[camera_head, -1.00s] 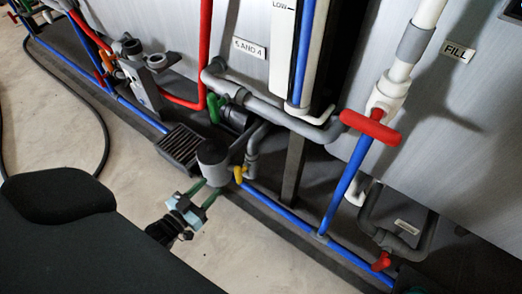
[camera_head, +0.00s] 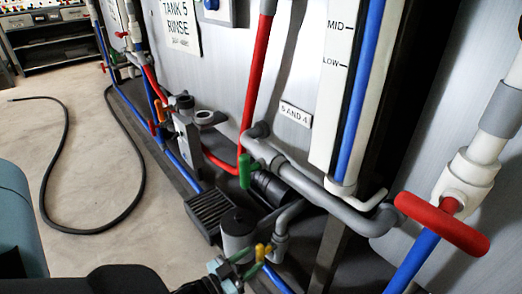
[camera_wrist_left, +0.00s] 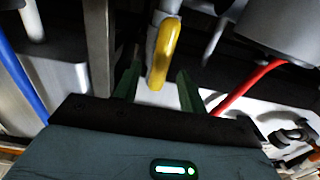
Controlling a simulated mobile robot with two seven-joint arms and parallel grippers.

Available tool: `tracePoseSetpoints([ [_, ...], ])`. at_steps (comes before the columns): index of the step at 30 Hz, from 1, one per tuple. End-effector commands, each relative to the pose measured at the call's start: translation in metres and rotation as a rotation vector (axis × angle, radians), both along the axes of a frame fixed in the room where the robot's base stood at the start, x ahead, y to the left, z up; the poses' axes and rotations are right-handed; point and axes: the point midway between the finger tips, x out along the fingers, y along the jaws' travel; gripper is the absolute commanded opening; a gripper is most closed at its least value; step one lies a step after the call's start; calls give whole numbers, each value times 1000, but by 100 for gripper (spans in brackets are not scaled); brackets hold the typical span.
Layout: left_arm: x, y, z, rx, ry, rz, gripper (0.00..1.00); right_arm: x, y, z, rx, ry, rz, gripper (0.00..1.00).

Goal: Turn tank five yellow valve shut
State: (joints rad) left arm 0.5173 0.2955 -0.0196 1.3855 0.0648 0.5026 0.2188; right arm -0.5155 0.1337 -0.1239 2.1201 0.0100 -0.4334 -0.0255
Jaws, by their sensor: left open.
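The yellow valve handle (camera_head: 262,251) sits on grey piping low at the foot of the tank wall, beside a grey cylinder (camera_head: 238,232). My left gripper (camera_head: 246,264) is at the bottom edge of the head view, close to the handle. In the left wrist view the yellow handle (camera_wrist_left: 163,55) hangs from a grey pipe, with its lower end between the green fingers of my open left gripper (camera_wrist_left: 158,86). The fingers stand apart on either side, with gaps showing. My right gripper is not in view.
A red handle (camera_head: 442,224) on a white pipe stands at the right. A green handle (camera_head: 245,170), a floor grate (camera_head: 209,212) and grey pipes (camera_head: 335,205) crowd the wall. A black hose (camera_head: 66,150) lies on open floor at left. The wall sign (camera_head: 178,25) reads TANK 5 RINSE.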

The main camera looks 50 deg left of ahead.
Motion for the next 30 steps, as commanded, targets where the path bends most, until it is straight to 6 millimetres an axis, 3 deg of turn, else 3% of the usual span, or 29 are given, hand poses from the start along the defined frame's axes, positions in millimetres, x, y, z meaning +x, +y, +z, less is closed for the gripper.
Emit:
tracePoseSetpoints([
  [3,18,-1,-1,0,-1,0,42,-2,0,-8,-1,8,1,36],
  [9,36,-3,-1,0,1,0,42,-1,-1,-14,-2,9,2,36],
  [19,39,-3,0,0,1,0,42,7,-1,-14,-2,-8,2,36],
  [29,39,-3,0,0,1,0,0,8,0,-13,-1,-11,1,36],
  [30,39,-3,0,0,1,0,0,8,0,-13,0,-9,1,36],
])
